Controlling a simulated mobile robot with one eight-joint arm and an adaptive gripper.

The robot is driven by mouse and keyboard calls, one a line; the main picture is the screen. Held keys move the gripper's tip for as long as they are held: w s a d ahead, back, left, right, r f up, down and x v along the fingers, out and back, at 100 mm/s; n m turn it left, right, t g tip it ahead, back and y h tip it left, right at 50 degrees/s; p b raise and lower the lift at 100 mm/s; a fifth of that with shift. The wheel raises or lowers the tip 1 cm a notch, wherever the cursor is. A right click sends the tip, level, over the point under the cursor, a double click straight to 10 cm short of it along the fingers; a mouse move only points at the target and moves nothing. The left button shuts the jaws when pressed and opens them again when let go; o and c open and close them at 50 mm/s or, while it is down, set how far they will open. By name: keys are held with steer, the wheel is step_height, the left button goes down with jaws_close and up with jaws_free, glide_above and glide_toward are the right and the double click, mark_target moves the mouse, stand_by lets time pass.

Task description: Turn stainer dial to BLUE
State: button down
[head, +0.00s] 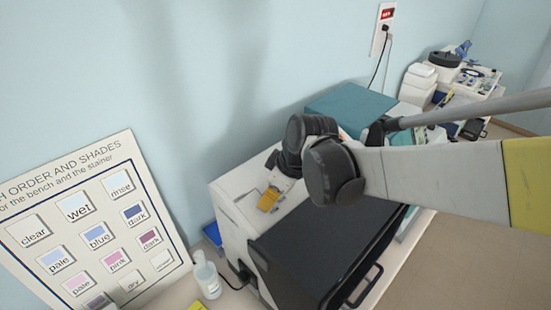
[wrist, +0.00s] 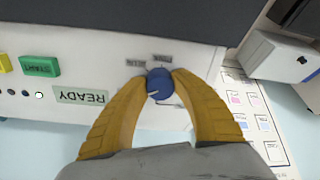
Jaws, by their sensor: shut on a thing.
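The stainer (head: 233,222) is a white box with a dark front, standing on the bench in the head view. Small labels sit just above the dial in that view, too blurred to read. My gripper (wrist: 159,88) has its two yellow fingers closed on either side of the dial. In the head view my gripper (head: 268,199) is over the stainer's top, and my arm hides the dial.
A green START button (wrist: 39,67), a yellow button (wrist: 4,63) and a READY display (wrist: 81,96) are on the panel. A shade chart (head: 75,220) leans on the wall, with a bottle (head: 207,280) beside the stainer. A teal box (head: 350,108) stands behind.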

steer(key=m+b, duration=0.2)
steer(key=m, duration=0.3)
steer(key=shift+f+m, duration=0.1)
steer(key=shift+m, duration=0.2)
steer(key=m+b, duration=0.2)
steer(key=m, duration=0.4)
steer(key=shift+t, duration=0.3)
stand_by(0.3)
steer(key=c, duration=1)
jaws_free()
